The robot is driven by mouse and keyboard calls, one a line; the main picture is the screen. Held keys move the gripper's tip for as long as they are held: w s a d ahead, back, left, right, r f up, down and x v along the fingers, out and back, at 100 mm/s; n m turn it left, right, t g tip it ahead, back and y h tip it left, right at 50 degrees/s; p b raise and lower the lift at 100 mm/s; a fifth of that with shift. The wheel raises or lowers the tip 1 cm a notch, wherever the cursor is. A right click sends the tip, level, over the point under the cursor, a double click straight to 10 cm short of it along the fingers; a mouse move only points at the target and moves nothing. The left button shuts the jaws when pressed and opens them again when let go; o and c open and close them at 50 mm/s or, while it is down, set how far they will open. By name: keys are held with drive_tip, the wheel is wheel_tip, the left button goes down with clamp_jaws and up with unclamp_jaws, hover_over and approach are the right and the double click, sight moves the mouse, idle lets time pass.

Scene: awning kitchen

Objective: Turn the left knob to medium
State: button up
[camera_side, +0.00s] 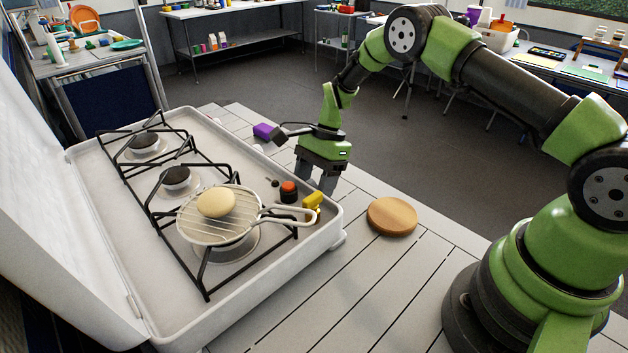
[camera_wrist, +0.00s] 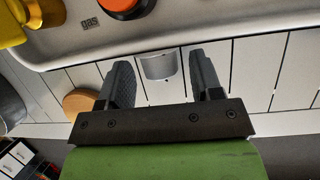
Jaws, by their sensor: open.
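On the stove's front strip in the side view are a yellow knob (camera_side: 312,200) and an orange-red knob with a black base (camera_side: 289,190). In the wrist view the yellow knob (camera_wrist: 46,12) is at the upper left, and the orange-red knob (camera_wrist: 120,6) is cut by the top edge, beside a "gas" label. I cannot tell the knobs' settings. My gripper (camera_side: 314,182) points down beside the stove's front edge, close to the knobs. In the wrist view my gripper (camera_wrist: 159,62) is open and empty, with both fingers apart from the knobs.
The white stove (camera_side: 130,262) has black grates and an open lid. A round wooden board (camera_side: 392,216) and purple block (camera_side: 265,131) lie on the slatted table.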

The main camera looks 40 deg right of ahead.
drive_tip(key=c, duration=0.7)
drive_tip(key=shift+s+a+n+t, duration=0.1)
drive_tip(key=shift+n+t, duration=0.15)
drive_tip(key=shift+t, duration=0.7)
drive_tip(key=shift+s+a+n+t, duration=0.1)
drive_tip(key=shift+n+t, duration=0.15)
drive_tip(key=shift+t, duration=0.7)
drive_tip(key=shift+d+t, duration=0.1)
drive_tip(key=shift+t, duration=0.2)
